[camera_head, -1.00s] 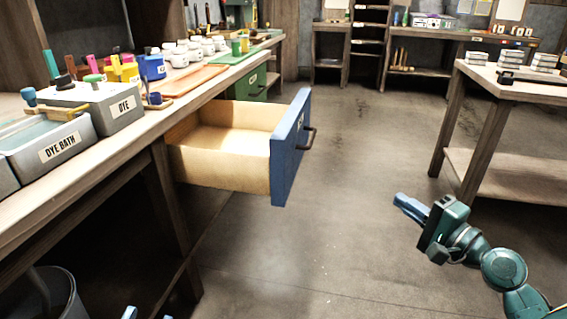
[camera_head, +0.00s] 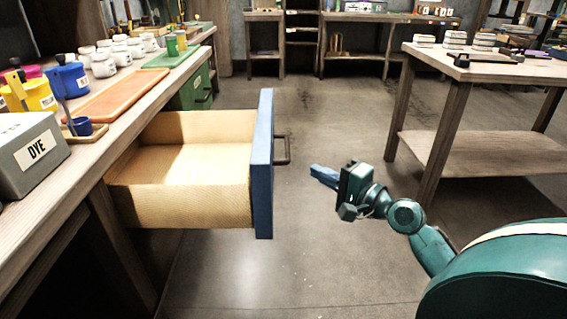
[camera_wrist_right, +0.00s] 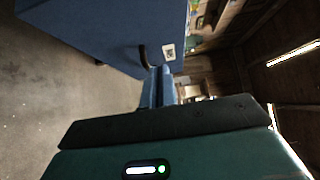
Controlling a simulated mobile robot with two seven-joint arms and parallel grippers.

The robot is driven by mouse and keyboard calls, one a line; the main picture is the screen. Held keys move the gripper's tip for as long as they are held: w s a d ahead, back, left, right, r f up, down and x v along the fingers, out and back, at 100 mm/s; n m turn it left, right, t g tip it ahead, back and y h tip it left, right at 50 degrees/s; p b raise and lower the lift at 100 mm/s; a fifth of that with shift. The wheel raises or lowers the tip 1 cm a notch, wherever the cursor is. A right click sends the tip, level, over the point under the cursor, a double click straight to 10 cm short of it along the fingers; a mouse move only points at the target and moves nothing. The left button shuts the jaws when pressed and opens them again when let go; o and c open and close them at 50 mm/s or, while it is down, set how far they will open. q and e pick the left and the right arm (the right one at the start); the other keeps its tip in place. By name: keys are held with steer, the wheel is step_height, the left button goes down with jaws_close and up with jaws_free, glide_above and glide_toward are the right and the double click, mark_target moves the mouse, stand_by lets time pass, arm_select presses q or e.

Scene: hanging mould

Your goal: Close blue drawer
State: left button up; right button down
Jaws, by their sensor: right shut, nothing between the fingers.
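The blue drawer (camera_head: 262,165) is pulled out from under the workbench in the head view. Its light wooden box is empty, and a dark handle (camera_head: 283,150) sits on its blue front. My right gripper (camera_head: 314,171) is to the right of the drawer front, pointing left towards it, with its blue fingers shut and empty. In the right wrist view the blue drawer front (camera_wrist_right: 105,30) is ahead of the fingers (camera_wrist_right: 159,85), with the handle (camera_wrist_right: 144,56) close to their tips. I cannot tell whether they touch. My left gripper is not in view.
The workbench (camera_head: 105,160) carries a grey dye box (camera_head: 35,152), white jars and an orange board (camera_head: 124,93). A green drawer (camera_head: 190,92) is beyond the blue one. A side table (camera_head: 490,150) stands at the right. The floor between is clear.

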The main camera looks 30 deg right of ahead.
steer(key=w+a, duration=0.4)
steer(key=w, duration=0.3)
steer(key=shift+w+a, duration=0.15)
steer(key=shift+a, duration=0.2)
